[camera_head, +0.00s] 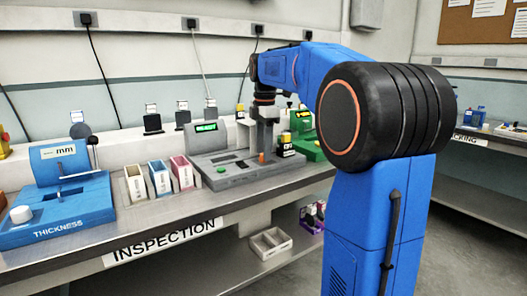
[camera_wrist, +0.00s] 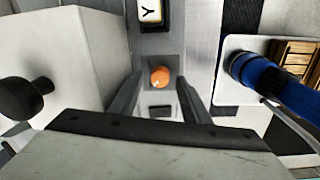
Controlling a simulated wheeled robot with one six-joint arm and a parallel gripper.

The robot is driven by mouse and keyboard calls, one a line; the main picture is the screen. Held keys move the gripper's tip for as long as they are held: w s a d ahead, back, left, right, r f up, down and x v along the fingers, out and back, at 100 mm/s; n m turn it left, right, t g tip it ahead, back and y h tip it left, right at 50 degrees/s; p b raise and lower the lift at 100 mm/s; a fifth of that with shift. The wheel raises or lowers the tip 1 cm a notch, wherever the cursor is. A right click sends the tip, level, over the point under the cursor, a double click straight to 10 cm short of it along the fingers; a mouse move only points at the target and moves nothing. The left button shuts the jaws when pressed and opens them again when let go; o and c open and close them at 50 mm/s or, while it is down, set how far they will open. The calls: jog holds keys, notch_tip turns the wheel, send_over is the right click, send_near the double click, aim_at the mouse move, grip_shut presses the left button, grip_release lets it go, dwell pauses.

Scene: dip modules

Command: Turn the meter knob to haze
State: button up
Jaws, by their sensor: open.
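The grey meter (camera_head: 222,178) with a lit green display stands on the bench in the middle of the head view. A small orange knob-like part (camera_head: 261,158) stands up from its base. In the wrist view an orange round top (camera_wrist: 159,77) shows between and just beyond my fingertips, apparently the same part. My gripper (camera_wrist: 160,92) is open, with one finger on each side of that line and nothing held. I cannot tell which setting the knob points to; no "haze" marking is readable. In the head view my gripper's tips are hard to make out against the meter.
A blue thickness gauge (camera_head: 60,212) and several small bins (camera_head: 160,178) stand left of the meter. A green device (camera_head: 305,140) is to its right. In the wrist view a black knob (camera_wrist: 20,97) is at left and a blue cylinder (camera_wrist: 270,80) at right.

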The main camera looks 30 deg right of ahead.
jog(key=shift+f, duration=0.4)
jog(key=c, duration=1)
jog(key=shift+c, duration=0.2)
